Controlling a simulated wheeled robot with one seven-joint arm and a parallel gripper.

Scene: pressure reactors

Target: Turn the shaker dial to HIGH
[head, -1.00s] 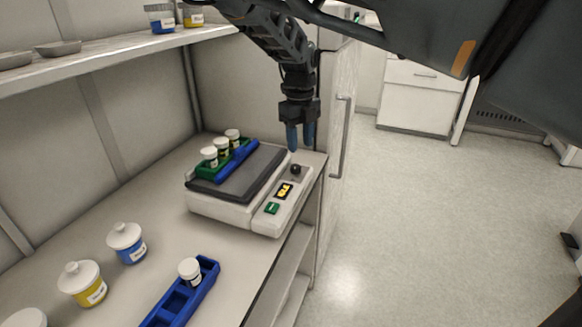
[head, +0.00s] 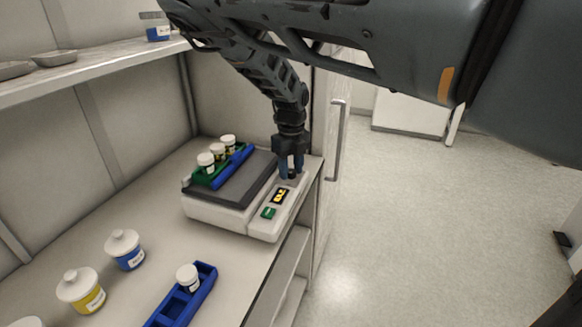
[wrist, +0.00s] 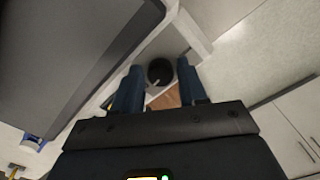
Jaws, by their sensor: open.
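The shaker (head: 232,213) is a white box with a dark grey platform, standing on the bench. Its front panel carries a green button (head: 268,213) and a small yellow-lit display (head: 279,196). The black dial (wrist: 160,71) has a pale pointer mark and shows in the wrist view between the blue fingertips. My gripper (head: 290,172) is open, pointing down over the dial end of the panel, with one finger on each side of the dial. I cannot tell whether the fingers touch it. In the head view the fingers mostly hide the dial.
A green rack (head: 211,177) with several white-capped vials and a blue bar (head: 232,167) lie on the platform. A blue rack (head: 203,299) and lidded jars (head: 124,249) stand nearer. A cabinet handle (head: 337,140) is right of my gripper. Open floor lies right.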

